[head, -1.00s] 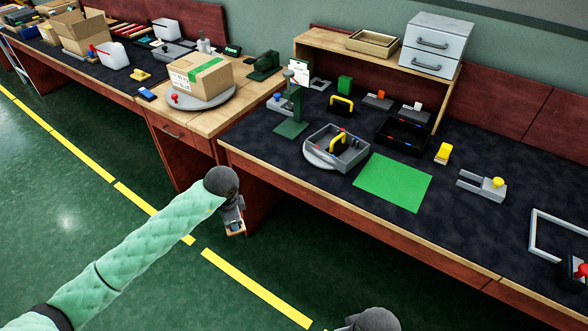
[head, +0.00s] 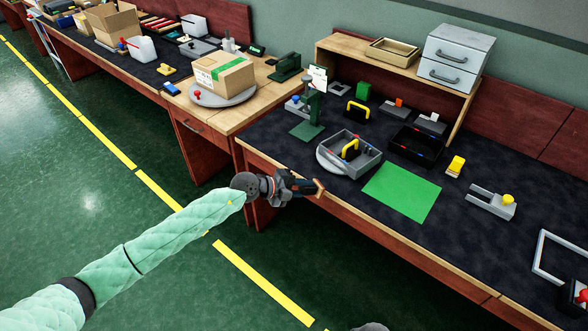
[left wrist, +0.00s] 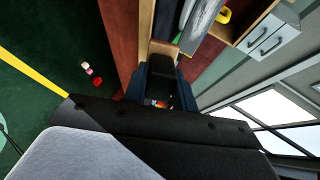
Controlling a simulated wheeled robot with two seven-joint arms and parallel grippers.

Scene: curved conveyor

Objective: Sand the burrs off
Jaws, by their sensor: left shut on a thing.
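My left gripper (head: 302,187) is shut on a small tan-brown block (head: 318,188), held in front of the bench's front edge. In the left wrist view the block (left wrist: 164,52) sticks out beyond the dark fingers. A grey open tray (head: 368,165) stands on a pale round disc (head: 328,160) on the bench, up and right of the gripper and apart from it. Small red and blue marks show on the tray's rim; I cannot tell if they are burrs. A yellow-handled piece (head: 350,149) is in the tray.
A green mat (head: 402,192) lies right of the tray. A wooden shelf (head: 345,48) is behind.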

